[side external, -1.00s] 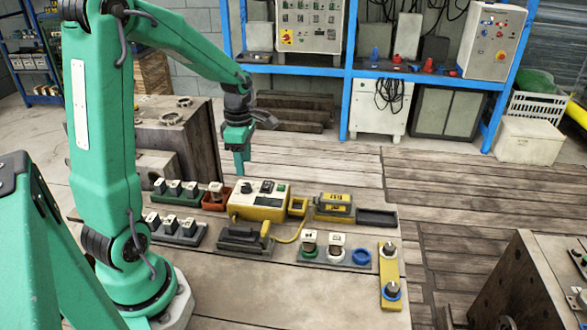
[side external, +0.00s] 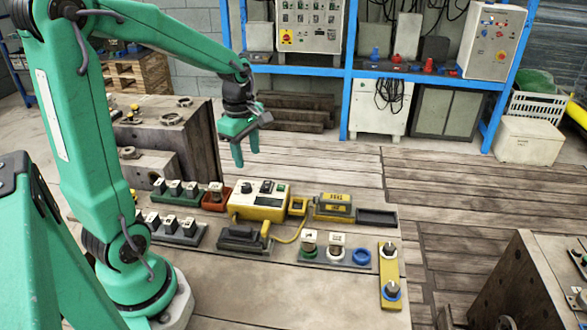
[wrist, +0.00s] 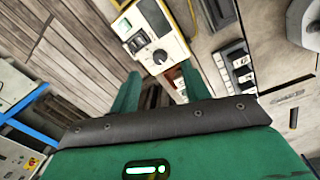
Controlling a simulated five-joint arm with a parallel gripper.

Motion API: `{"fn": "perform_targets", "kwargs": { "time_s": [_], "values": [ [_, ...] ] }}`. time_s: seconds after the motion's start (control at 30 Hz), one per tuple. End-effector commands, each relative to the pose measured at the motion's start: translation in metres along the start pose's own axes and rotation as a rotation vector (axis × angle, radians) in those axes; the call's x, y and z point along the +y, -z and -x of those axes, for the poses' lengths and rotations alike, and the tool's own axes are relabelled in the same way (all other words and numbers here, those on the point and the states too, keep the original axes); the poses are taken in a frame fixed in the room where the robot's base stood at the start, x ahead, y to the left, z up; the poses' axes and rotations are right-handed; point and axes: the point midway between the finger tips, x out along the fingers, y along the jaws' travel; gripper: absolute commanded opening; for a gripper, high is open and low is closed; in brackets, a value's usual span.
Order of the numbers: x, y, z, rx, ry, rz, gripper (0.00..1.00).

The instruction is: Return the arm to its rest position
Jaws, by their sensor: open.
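My gripper (side external: 246,153) is green and hangs in the air above and behind the bench, at the upper middle of the side view. Its two fingers are apart, with nothing between them. In the wrist view my gripper (wrist: 160,88) also shows both green fingers spread and empty. The arm is bent, its forearm reaching to the right from a raised elbow. The yellow and cream device (side external: 259,201) with knobs stands on the bench below the gripper, clear of it; it also shows at the top of the wrist view (wrist: 150,33).
The bench (side external: 250,285) holds dark racks of small blocks (side external: 178,229), a red bin (side external: 215,198), a yellow-black unit (side external: 334,206), a dark tray (side external: 377,217) and a yellow plate (side external: 390,275). A heavy block (side external: 172,135) stands behind it. Blue shelving (side external: 345,75) is at the back.

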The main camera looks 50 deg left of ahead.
Motion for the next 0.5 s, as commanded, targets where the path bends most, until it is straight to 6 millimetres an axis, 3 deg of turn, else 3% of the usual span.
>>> {"fn": "perform_targets", "kwargs": {
  "time_s": [0.5],
  "values": [
    [-0.058,-0.055,0.06,0.038,-0.201,-0.914,0.47]
  ]
}}
